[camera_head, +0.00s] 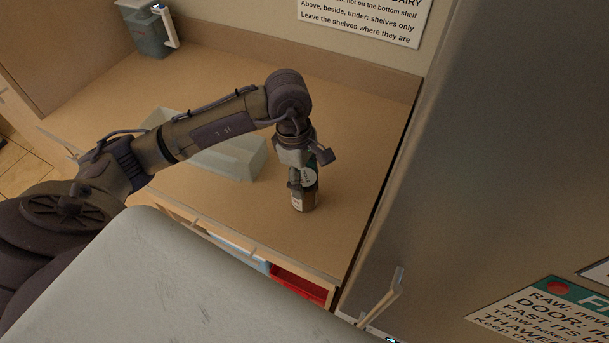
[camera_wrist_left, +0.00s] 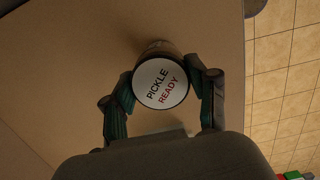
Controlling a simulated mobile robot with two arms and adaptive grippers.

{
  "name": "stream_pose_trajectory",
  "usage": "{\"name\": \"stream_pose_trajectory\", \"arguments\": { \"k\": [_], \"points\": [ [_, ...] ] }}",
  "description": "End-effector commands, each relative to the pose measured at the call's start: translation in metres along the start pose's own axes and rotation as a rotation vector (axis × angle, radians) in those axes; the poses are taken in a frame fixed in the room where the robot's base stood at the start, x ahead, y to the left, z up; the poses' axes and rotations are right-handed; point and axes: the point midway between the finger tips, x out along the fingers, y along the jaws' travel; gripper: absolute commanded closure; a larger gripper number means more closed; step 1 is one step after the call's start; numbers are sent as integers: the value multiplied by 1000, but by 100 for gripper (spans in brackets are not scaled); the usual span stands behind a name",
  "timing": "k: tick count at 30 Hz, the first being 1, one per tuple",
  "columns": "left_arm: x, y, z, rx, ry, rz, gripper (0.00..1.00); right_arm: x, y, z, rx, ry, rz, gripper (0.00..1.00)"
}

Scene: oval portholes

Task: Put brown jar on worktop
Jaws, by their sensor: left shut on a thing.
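The brown jar (camera_head: 306,201) is upright at the worktop (camera_head: 340,175), towards its front right. I cannot tell for sure whether its base touches the surface. My left gripper (camera_head: 304,178) points down and is shut on the jar's upper part. In the left wrist view the jar's white lid (camera_wrist_left: 160,84) reads "PICKLE READY" and sits between the two fingers of my left gripper (camera_wrist_left: 162,92). The jar's body is mostly hidden below the lid there. My right gripper is not in view.
A clear tray (camera_head: 240,157) lies behind my left arm on the worktop. A grey jug-like container (camera_head: 150,35) stands at the back left. A tall fridge (camera_head: 480,150) with a handle (camera_head: 385,297) borders the right. An open drawer with a red bin (camera_head: 300,284) is below the front edge.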

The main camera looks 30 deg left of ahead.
Motion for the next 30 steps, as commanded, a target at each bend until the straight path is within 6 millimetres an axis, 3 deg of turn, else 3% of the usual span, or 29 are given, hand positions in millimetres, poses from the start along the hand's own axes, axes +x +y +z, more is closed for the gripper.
{"name": "stream_pose_trajectory", "arguments": {
  "k": [1,2,6,18,20,30],
  "points": [
    [2,0,0,0,0,2,95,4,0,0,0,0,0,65],
    [3,0,-1,0,1,0,40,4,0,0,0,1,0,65],
    [2,0,0,0,1,0,17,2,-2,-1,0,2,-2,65],
    [-4,0,0,0,0,-1,17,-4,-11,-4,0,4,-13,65],
    [-7,1,0,0,1,3,17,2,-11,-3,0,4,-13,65],
    [-76,1,0,2,0,7,17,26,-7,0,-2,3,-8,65]
  ]
}}
